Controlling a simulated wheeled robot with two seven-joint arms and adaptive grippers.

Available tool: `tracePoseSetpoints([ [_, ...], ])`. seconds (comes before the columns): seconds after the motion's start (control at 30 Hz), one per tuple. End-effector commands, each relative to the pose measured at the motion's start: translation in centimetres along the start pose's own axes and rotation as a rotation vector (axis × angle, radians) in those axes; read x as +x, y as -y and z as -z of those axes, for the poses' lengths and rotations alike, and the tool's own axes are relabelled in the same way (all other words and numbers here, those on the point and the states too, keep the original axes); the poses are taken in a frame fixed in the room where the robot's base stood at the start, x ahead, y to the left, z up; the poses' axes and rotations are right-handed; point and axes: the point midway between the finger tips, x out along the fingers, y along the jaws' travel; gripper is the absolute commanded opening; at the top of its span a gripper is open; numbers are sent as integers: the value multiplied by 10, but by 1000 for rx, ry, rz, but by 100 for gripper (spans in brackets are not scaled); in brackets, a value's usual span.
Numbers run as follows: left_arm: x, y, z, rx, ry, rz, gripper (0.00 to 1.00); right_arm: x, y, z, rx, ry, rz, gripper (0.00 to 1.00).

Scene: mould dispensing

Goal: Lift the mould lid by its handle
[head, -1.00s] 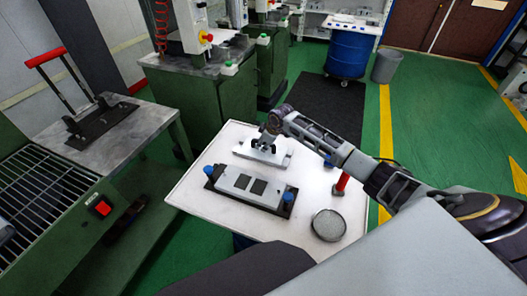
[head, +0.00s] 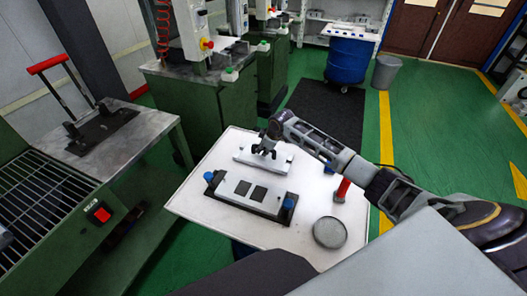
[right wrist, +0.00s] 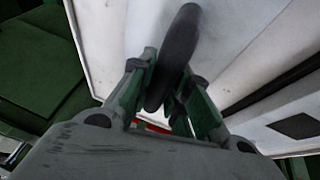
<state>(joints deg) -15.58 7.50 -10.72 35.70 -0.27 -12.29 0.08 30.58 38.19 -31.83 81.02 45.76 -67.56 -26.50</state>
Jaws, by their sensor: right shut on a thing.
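The mould lid (head: 247,157) is a light grey plate with a dark handle, near the far side of the white table. My right gripper (head: 265,149) is over its middle. In the right wrist view, the dark rounded handle (right wrist: 181,38) sits between the green-sided fingers (right wrist: 166,92), which are shut on it. I cannot tell whether the lid is clear of the table. The mould base (head: 232,187), a light plate with two dark squares and blue knobs on a dark bed, lies nearer on the table. My left gripper is not in view.
The white table (head: 196,184) also bears a round grey dish (head: 330,232) at its near right and a red-topped cylinder (head: 342,189) under my right arm. A metal bench with a red-handled device (head: 100,125) stands at the left. Green machines stand behind.

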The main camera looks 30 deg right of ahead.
Motion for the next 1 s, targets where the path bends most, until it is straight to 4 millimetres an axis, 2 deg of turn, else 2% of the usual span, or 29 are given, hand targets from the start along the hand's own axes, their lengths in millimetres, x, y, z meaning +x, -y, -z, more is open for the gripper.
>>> tracePoseSetpoints([
  [0.47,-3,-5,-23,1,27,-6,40,-53,-14,24,-1,-8,-7,0],
  [0.7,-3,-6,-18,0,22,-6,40,-77,-18,34,-1,-7,-5,0],
  [1.0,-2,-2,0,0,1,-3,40,-88,-21,38,0,-6,-5,0],
])
